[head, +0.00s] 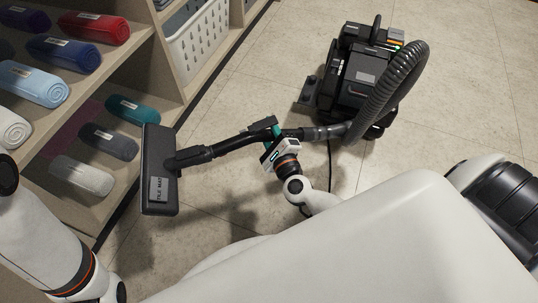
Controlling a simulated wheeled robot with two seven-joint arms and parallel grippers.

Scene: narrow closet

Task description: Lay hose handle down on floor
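The vacuum's hose handle (235,143) is a black tube in the middle of the head view. A wide dark floor head (160,190) with a label is on its left end, near the shelves. Its right end joins the ribbed grey hose (392,88), which loops up to the black vacuum body (358,78). My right gripper (270,132) is closed around the middle of the tube; its wrist shows just below. Shadows on the floor suggest the handle is held above it, but the height is unclear. My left arm shows at the lower left; its gripper is out of view.
An open shelf (137,75) with rolled towels and a white basket (200,42) stands along the left. The tiled floor (450,110) is clear right of the vacuum and below the handle. A thin dark cord (330,165) runs down past my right wrist.

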